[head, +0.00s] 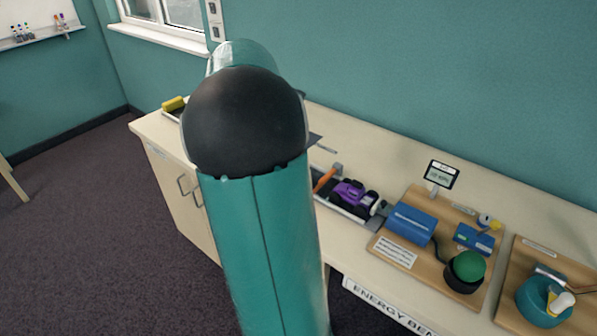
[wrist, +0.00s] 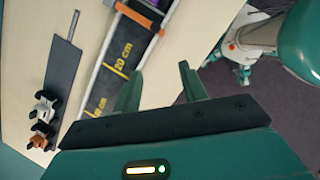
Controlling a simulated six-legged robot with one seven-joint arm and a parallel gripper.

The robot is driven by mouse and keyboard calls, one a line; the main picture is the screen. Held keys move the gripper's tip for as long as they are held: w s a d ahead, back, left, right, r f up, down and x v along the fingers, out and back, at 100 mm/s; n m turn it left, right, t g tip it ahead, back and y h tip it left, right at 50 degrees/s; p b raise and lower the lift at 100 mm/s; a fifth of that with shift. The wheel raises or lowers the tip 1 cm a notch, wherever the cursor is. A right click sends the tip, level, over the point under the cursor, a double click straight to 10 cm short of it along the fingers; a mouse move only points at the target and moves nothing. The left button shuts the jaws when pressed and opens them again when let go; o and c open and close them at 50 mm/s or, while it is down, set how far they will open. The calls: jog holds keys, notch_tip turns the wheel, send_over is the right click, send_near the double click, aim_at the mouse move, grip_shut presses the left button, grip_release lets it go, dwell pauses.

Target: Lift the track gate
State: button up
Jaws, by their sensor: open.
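The dark track with a pale edge and "20 cm" marking (wrist: 119,62) runs up the wrist view. A narrow bar with orange ends (wrist: 140,17) crosses it near the top edge, seemingly the track gate. In the head view an orange piece (head: 325,180) with a grey block stands on the track beside a purple car (head: 351,191); I cannot tell whether it is the same gate. My gripper (wrist: 157,75) is open and empty, its two green fingers apart over the track's side and the bench edge. In the head view my arm hides the gripper and part of the track.
The pale bench (head: 358,142) continues right with wooden boards (head: 393,251) carrying blue boxes and a green dome. In the wrist view a dark flat panel (wrist: 64,75) lies left of the track, near small white-and-black (wrist: 46,106) and orange-brown (wrist: 40,139) pieces. Dark floor lies right.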

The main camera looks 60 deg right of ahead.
aim_at(314, 181)
jog(key=x, duration=0.5)
jog(key=s+d+x, duration=0.1)
jog(key=x, duration=0.4)
jog(key=r+x, duration=0.1)
jog(key=x, duration=0.4)
jog(key=shift+s+d+f, duration=0.2)
jog(key=shift+s+d, duration=0.15)
grip_shut()
